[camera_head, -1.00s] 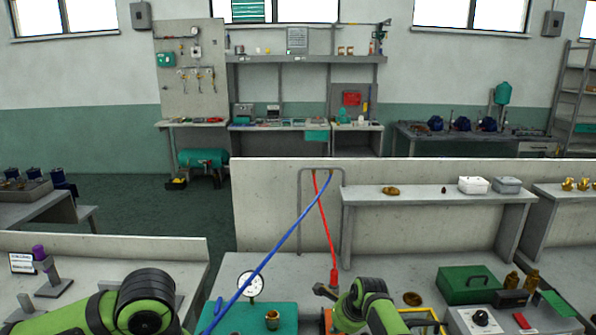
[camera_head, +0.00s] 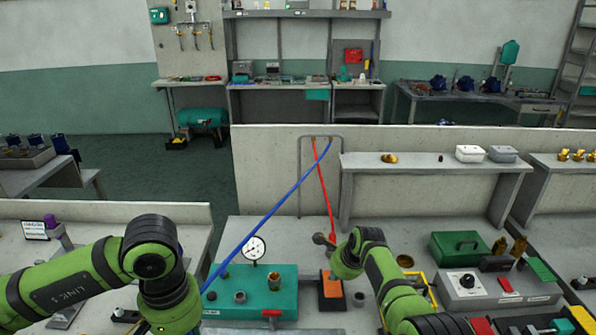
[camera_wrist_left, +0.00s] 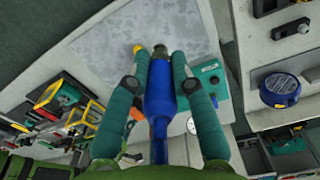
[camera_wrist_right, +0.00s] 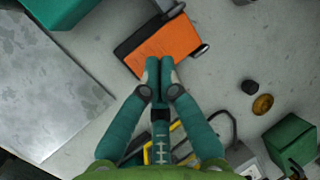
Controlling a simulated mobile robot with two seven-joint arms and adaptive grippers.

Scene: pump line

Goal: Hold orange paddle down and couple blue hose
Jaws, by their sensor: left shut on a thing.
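My left gripper (camera_wrist_left: 158,70) is shut on the blue hose's connector (camera_wrist_left: 160,92), which lies lengthwise between its teal fingers. The blue hose (camera_head: 268,217) runs from the back panel down to my left arm; the left fingers are hidden in the head view. The orange paddle (camera_head: 332,286) sits on a dark base right of the teal pump block (camera_head: 250,294), which carries several ports, one of them brass (camera_head: 274,281). My right gripper (camera_wrist_right: 158,64) is shut, with its fingertips together over the near edge of the orange paddle (camera_wrist_right: 164,46). I cannot tell whether they touch it.
A white gauge (camera_head: 254,248) stands behind the block. A red hose (camera_head: 324,192) hangs beside the blue one. A green box (camera_head: 460,247) and a grey control box (camera_head: 485,286) stand to the right. A raised shelf (camera_head: 430,162) runs along the back.

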